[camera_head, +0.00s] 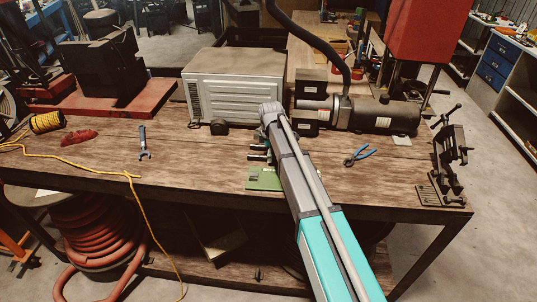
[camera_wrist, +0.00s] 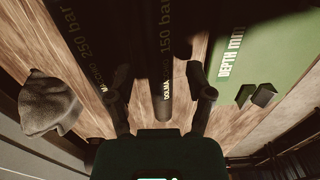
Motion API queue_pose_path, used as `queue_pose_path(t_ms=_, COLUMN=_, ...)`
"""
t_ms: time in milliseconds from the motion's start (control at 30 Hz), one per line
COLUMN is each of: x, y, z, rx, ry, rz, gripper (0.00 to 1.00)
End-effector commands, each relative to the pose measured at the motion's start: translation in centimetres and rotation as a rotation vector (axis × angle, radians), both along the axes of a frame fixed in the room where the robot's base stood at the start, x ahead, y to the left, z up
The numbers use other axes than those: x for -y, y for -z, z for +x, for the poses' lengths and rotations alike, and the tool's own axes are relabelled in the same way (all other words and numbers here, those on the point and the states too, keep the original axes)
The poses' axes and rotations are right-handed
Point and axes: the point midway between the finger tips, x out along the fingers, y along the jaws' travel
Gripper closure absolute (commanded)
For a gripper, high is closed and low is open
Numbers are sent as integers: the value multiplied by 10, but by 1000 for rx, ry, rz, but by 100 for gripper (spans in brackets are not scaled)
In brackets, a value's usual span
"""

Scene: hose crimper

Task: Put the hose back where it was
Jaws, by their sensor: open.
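In the wrist view, a black hose printed "150 bar" (camera_wrist: 166,70) runs down the picture between the two fingers of my gripper (camera_wrist: 156,85). The fingers are open, one on each side of the hose; I cannot tell whether they touch it. A second black hose marked "250 bar" (camera_wrist: 85,45) lies to the left, partly behind the left finger. In the head view, dark hose ends (camera_head: 258,157) show left of my arm, above the green plate (camera_head: 263,180).
A grey lump (camera_wrist: 48,104) lies left in the wrist view. On the wooden bench (camera_head: 200,165) stand a white-grey box (camera_head: 235,88), a dark cylindrical machine (camera_head: 385,114) and a vise (camera_head: 452,160). Blue-handled pliers (camera_head: 360,154) and a wrench (camera_head: 143,143) lie there. The front middle is mostly clear.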

Motion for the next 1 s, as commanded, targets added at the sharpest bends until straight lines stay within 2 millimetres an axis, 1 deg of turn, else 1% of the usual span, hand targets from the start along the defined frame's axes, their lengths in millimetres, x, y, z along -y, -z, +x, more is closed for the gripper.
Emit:
queue_pose_path(t_ms=33, x=0, y=-7, z=0, rx=0, ry=0, rz=0, gripper=33)
queue_pose_path(t_ms=1000, x=-1, y=-86, z=0, rx=0, ry=-1, rz=0, gripper=33)
